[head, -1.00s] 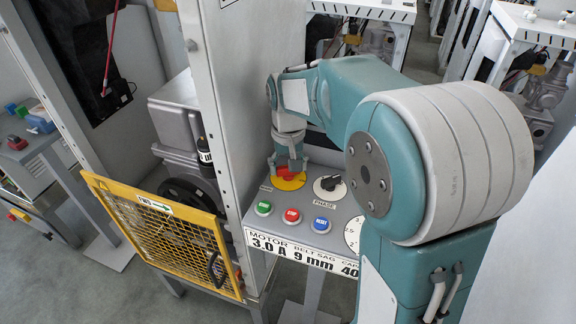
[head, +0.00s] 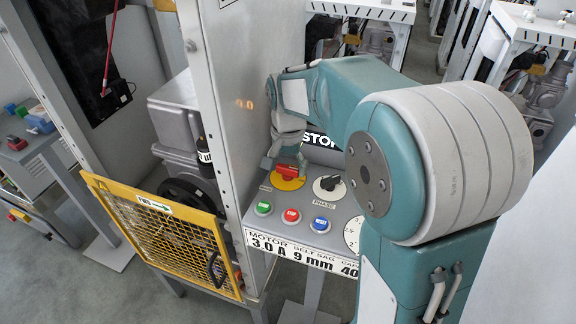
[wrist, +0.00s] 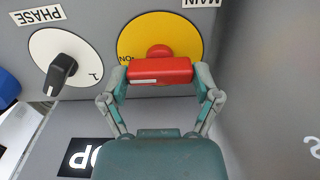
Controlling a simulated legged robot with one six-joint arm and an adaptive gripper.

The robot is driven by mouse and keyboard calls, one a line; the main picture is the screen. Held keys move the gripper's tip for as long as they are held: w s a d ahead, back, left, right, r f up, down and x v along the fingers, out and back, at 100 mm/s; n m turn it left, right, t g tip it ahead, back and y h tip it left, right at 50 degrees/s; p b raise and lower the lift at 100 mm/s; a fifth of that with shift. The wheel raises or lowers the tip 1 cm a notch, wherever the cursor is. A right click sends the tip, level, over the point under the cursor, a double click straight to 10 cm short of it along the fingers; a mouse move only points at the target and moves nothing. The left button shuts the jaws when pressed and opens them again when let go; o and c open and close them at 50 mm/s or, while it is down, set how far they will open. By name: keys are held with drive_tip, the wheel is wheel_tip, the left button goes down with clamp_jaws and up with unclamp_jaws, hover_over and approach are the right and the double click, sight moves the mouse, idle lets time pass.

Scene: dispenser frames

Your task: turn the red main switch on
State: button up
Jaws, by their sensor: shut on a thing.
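The red main switch (head: 287,171) is a bar handle on a yellow disc (head: 288,184) on the sloped control panel. In the wrist view the red handle (wrist: 160,71) lies crosswise in front of the yellow disc (wrist: 133,35), with "ON" lettered at the disc's left and "MAIN" above, upside down. My gripper (head: 284,165) is at the switch from behind. In the wrist view my gripper (wrist: 161,76) has one finger at each end of the handle and is shut on it.
The black PHASE knob (head: 329,183) sits right beside the switch. Green (head: 263,208), red (head: 291,216) and blue (head: 321,224) buttons line the panel's front.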

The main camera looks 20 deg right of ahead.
sight(287, 166)
idle(0.3)
drive_tip(key=o, duration=1)
drive_tip(key=shift+c, duration=0.2)
wheel_tip(287, 166, up, 12)
drive_tip(key=shift+a+f, duration=0.1)
drive_tip(key=s+f+n+t, duration=0.2)
drive_tip(key=s+n, duration=0.1)
drive_tip(key=s, duration=0.7)
drive_tip(key=s+f+n+t, duration=0.3)
drive_tip(key=s+n, duration=0.1)
drive_tip(key=s, duration=0.7)
drive_tip(key=shift+t, duration=0.3)
